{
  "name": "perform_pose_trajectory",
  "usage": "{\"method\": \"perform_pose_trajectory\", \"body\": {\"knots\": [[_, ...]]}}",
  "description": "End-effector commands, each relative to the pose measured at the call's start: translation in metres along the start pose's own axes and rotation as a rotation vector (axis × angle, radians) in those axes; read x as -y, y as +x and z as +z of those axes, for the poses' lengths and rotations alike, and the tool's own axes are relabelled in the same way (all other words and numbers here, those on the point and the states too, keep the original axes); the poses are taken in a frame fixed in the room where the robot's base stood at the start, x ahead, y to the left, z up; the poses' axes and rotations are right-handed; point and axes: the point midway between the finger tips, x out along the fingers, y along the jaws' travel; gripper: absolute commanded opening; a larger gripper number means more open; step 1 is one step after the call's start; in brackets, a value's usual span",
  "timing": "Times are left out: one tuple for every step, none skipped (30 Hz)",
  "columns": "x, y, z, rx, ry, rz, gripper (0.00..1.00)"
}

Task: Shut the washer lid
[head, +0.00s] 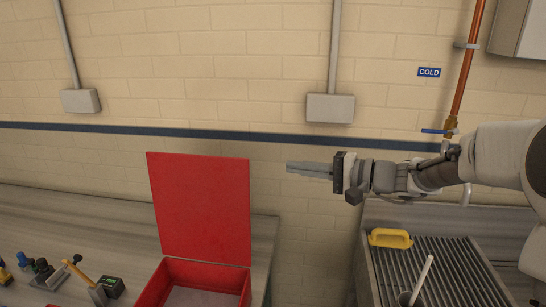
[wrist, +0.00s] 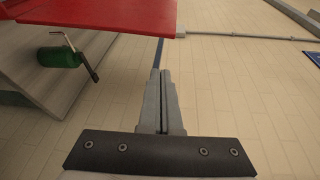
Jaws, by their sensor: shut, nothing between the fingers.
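The red washer (head: 152,291) stands on the grey bench at the lower middle of the head view. Its red lid (head: 200,205) is open and stands nearly upright at the back of the box. My gripper (head: 291,167) is shut and empty. It reaches in from the right, and its tips point left, to the right of the lid's upper part and apart from it in the picture. In the wrist view the shut fingers (wrist: 160,76) lie just below the edge of a red panel (wrist: 90,14), probably the lid. I cannot tell the gap in depth.
Several small tools (head: 98,291) lie on the bench (head: 90,225) at the left. A green cylinder (wrist: 58,57) shows under the red panel in the wrist view. The brick wall is behind.

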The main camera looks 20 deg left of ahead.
Motion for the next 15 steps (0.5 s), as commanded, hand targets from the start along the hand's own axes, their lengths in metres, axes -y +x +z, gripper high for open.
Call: {"method": "perform_pose_trajectory", "body": {"knots": [[0.002,0.0,-0.008,-0.009,0.012,-0.029,0.0],[0.003,0.001,-0.011,-0.014,0.016,-0.044,0.0],[0.004,0.001,-0.015,-0.018,0.019,-0.058,0.0],[0.006,0.002,-0.016,-0.021,0.02,-0.067,0.0],[0.006,0.003,-0.018,-0.023,0.022,-0.074,0.0],[0.007,0.005,-0.018,-0.023,0.023,-0.078,0.0],[0.007,0.007,-0.019,-0.023,0.024,-0.08,0.0],[0.008,0.01,-0.019,-0.022,0.024,-0.08,0.0],[0.009,0.015,-0.018,-0.021,0.025,-0.081,0.0],[0.009,0.019,-0.018,-0.021,0.025,-0.081,0.0],[0.01,0.024,-0.018,-0.021,0.025,-0.08,0.0],[0.011,0.032,-0.018,-0.019,0.025,-0.08,0.0],[0.011,0.038,-0.018,-0.019,0.024,-0.08,0.0],[0.012,0.045,-0.018,-0.019,0.024,-0.079,0.0],[0.013,0.053,-0.018,-0.019,0.025,-0.079,0.0]]}}
